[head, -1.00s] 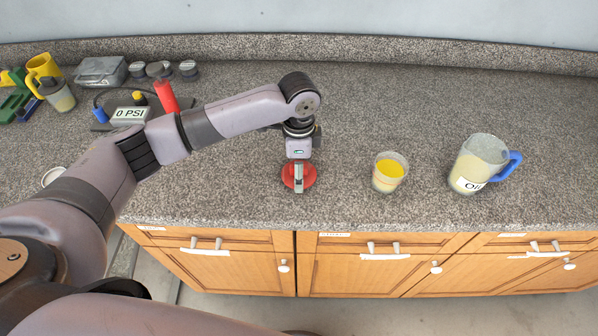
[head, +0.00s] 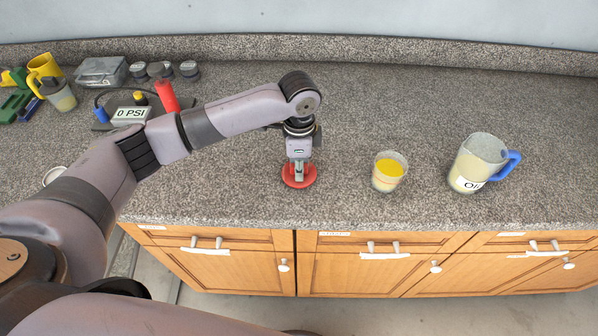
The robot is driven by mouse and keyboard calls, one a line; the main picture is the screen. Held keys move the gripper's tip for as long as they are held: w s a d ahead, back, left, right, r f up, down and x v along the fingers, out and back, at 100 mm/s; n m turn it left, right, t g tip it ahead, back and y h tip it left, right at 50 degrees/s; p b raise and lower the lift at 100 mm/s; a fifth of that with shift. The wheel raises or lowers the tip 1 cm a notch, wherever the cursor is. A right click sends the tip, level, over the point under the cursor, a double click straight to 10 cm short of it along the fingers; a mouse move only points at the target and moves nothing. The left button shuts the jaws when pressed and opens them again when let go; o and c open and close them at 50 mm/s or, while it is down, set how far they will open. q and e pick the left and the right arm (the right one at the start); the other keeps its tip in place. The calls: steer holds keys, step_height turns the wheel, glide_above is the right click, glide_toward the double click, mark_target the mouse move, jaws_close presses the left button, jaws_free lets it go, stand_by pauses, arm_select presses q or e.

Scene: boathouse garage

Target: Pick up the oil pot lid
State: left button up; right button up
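The oil pot lid (head: 310,180) is a round red lid lying flat on the speckled counter near its front edge. My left gripper (head: 298,178) points straight down over the lid's middle. The near finger stands close in at the lid's centre, and the gripper looks shut on the lid's middle. The far finger and the part gripped are hidden behind the near finger. The clear pot labelled "Oil" (head: 474,163), with a blue handle, stands open and upright to the right. My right gripper is not in view.
A clear cup of yellow liquid (head: 388,172) stands between the lid and the pot. A "0 PSI" gauge device (head: 130,115), a yellow mug (head: 44,68) and a grey box (head: 101,71) are at the left. The counter behind the cup is clear.

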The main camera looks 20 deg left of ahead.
arm_select(q)
steer(key=shift+a+f, duration=0.15)
steer(key=shift+f, duration=0.25)
jaws_close()
steer(key=shift+s, duration=0.1)
steer(key=shift+r, duration=0.15)
